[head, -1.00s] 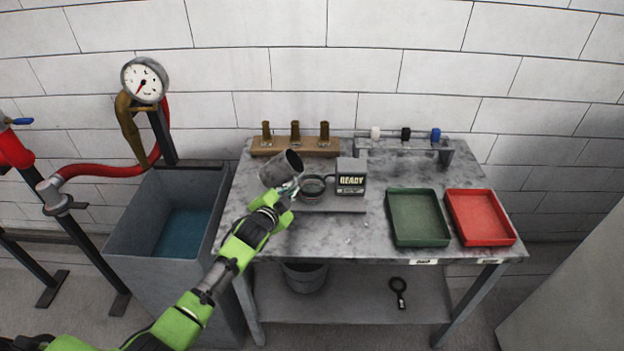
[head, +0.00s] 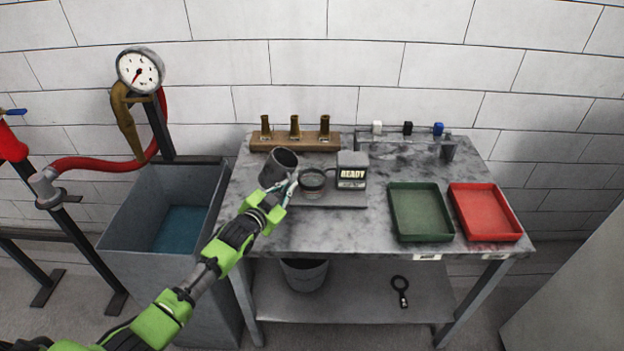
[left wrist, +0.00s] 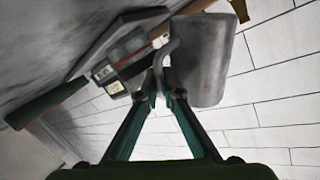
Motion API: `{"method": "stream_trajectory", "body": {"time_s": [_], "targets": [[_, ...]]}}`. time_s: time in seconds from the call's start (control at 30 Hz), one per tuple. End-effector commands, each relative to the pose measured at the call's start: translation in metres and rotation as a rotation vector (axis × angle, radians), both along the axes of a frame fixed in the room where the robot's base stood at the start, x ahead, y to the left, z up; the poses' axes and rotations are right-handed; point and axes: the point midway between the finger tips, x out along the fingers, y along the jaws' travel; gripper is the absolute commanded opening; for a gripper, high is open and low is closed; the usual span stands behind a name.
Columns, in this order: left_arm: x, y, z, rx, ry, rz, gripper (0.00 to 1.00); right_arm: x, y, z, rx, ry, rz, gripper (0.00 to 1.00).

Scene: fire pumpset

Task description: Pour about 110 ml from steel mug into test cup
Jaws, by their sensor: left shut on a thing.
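The steel mug (head: 277,169) is a dark grey cylinder held just left of the test cup, its mouth up and tilted slightly. My left gripper (head: 288,189) is shut on the mug's handle. In the left wrist view the fingertips (left wrist: 163,88) pinch the curved handle, and the mug's grey side (left wrist: 203,72) fills the area beyond. The test cup (head: 313,184) is a small clear cup on a flat grey plate, beside a grey unit (head: 352,170) whose display reads READY. How much liquid either vessel holds I cannot tell. My right gripper is out of view.
A wooden block (head: 290,146) with three brass nozzles stands behind the mug. A green tray (head: 419,240) and a red tray (head: 490,238) lie at the right of the table. A water tank (head: 140,240) stands at the left. The table's front middle is clear.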

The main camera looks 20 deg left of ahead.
Motion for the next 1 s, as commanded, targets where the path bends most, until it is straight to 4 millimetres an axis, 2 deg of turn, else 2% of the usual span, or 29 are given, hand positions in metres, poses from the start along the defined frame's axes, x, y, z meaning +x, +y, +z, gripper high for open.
{"method": "stream_trajectory", "body": {"time_s": [0.03,0.13,0.2,0.3,0.5,1.0], "targets": [[0.000,0.005,-0.003,-0.038,-0.017,-0.002,0.00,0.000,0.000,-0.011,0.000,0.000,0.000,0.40],[-0.003,0.012,0.000,-0.156,-0.048,-0.007,0.00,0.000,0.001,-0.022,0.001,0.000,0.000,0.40],[-0.003,0.015,0.013,-0.228,-0.066,-0.009,0.00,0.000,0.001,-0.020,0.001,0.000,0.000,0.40],[-0.005,0.020,0.023,-0.314,-0.089,-0.011,0.00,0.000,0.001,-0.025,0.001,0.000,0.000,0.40],[-0.007,0.026,0.035,-0.447,-0.122,-0.012,0.00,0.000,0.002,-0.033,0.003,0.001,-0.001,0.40],[-0.007,0.028,0.040,-0.486,-0.132,-0.013,0.00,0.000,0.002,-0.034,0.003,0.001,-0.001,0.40]]}}
